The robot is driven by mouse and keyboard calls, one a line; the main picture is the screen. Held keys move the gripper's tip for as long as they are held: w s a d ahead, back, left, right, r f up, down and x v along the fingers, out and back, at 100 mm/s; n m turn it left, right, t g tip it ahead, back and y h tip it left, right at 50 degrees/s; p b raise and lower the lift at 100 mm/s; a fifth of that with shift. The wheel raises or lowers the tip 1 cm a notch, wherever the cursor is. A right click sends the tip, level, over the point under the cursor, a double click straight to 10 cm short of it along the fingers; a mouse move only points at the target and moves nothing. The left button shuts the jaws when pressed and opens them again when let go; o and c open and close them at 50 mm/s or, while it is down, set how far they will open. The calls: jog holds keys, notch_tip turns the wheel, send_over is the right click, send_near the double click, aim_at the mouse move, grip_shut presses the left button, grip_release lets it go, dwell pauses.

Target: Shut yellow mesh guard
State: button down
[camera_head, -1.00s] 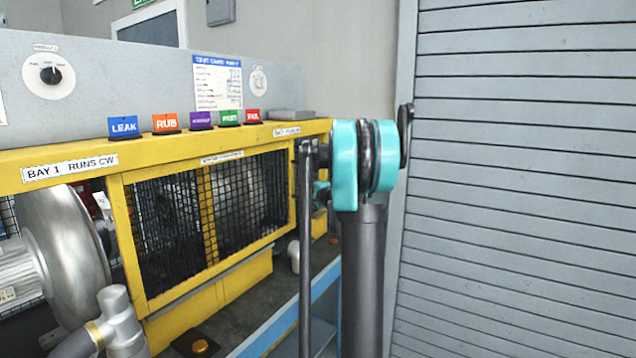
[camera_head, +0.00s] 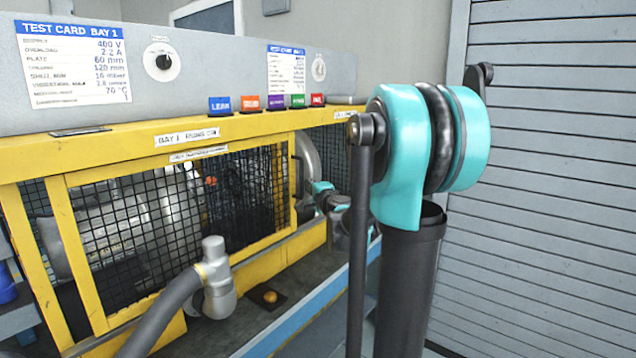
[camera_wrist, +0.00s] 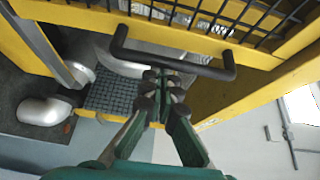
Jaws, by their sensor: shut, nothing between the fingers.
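The yellow mesh guard (camera_head: 180,215) is a yellow frame with black mesh across the front of bay 1. To its right a gap shows the silver blower housing (camera_head: 309,157), so the guard appears not fully closed. Its black bar handle (camera_wrist: 172,62) shows in the wrist view. My gripper (camera_wrist: 163,82) is shut and empty, with its fingertips just below the bar; I cannot tell whether they touch it. In the head view my gripper (camera_head: 322,188) is by the guard's right edge, partly hidden by my arm.
A grey hose with a metal elbow (camera_head: 214,275) stands in front of the guard. An orange button (camera_head: 270,297) sits on the bench. Coloured tags (camera_head: 275,102) line the yellow top beam. A slatted grey shutter (camera_head: 550,200) fills the right side.

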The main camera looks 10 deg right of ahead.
jog(key=s+a, duration=0.1)
jog(key=a, duration=0.1)
jog(key=s+a, duration=0.2)
jog(key=shift+s+a, duration=0.25)
jog(key=shift+a, duration=0.05)
